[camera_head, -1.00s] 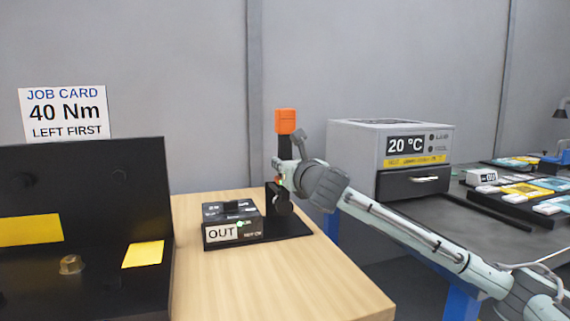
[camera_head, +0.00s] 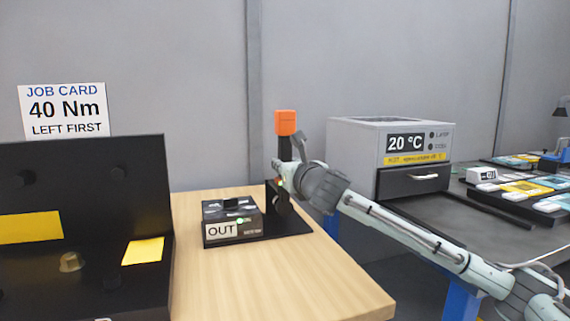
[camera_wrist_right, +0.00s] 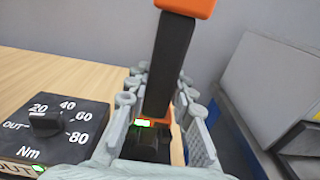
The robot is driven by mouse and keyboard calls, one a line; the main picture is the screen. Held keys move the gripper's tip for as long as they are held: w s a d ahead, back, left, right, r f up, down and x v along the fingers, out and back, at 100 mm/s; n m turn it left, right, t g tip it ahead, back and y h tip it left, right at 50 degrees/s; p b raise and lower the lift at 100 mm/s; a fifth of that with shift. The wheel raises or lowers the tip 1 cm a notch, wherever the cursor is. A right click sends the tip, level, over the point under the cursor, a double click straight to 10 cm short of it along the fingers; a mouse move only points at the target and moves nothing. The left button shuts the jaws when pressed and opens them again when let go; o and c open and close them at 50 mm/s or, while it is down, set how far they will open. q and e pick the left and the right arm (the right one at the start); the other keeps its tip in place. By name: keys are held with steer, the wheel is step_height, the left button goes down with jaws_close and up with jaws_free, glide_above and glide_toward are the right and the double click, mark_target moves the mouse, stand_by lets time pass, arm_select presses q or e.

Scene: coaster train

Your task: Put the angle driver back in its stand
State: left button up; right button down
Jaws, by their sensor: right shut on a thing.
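The angle driver (camera_head: 284,148) is upright, with a black body and an orange block on top. It also shows in the right wrist view (camera_wrist_right: 170,65), between my fingers. My right gripper (camera_head: 282,172) is shut on its body; the fingers lie on both sides of it in the right wrist view (camera_wrist_right: 158,112). The black stand (camera_head: 292,226) is on the wooden table beside the dial box. The driver's lower end is at the stand's upright; the gripper partly hides it, so I cannot tell whether it is fully seated. My left gripper is out of view.
The dial box (camera_head: 232,228), marked OUT, has a green light. A black fixture (camera_head: 85,190) with yellow patches stands at left. The wooden table (camera_head: 290,275) is clear in front. A grey oven (camera_head: 360,150) reading 20 °C stands on the right bench.

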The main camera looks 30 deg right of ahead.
stand_by(0.6)
steer(key=c, duration=1.2)
jaws_free()
steer(key=shift+s+f, duration=0.1)
steer(key=shift+f, duration=0.45)
steer(key=v, duration=1.2)
steer(key=shift+r, duration=0.2)
